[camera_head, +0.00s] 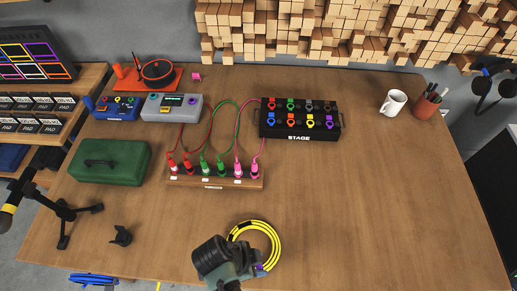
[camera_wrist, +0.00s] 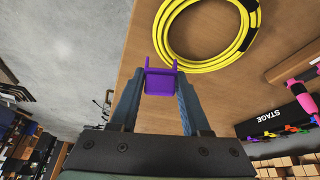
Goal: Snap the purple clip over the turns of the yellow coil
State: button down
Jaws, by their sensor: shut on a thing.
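The yellow coil (camera_head: 268,235) lies on the wooden table at the front middle, with black bands on its turns. In the wrist view the coil (camera_wrist: 172,47) is just beyond my fingertips. The purple clip (camera_wrist: 160,80) is held between the two fingers of my gripper (camera_wrist: 160,92), its two prongs pointing toward the coil. A bit of the clip (camera_head: 260,267) shows in the head view beside the coil's lower edge. My gripper (camera_head: 252,271) is low at the coil's near side. Whether the clip touches the coil I cannot tell.
A wooden strip (camera_head: 215,182) with red, green and pink plugs stands behind the coil. A black stage box (camera_head: 300,119) is behind it to the right. A green case (camera_head: 110,162) and a small black holder (camera_head: 121,236) are on the left.

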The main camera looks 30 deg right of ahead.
aim_at(258, 267)
jog(key=shift+f+b, duration=2.15)
jog(key=shift+f, duration=0.65)
jog(key=shift+f+b, duration=0.6)
jog(key=shift+f, duration=0.55)
dwell(0.4)
jog(key=shift+c, duration=1.4)
grip_release()
jog(key=v, duration=1.3)
jog(key=shift+w+a, duration=0.1)
jog(key=shift+w, duration=0.05)
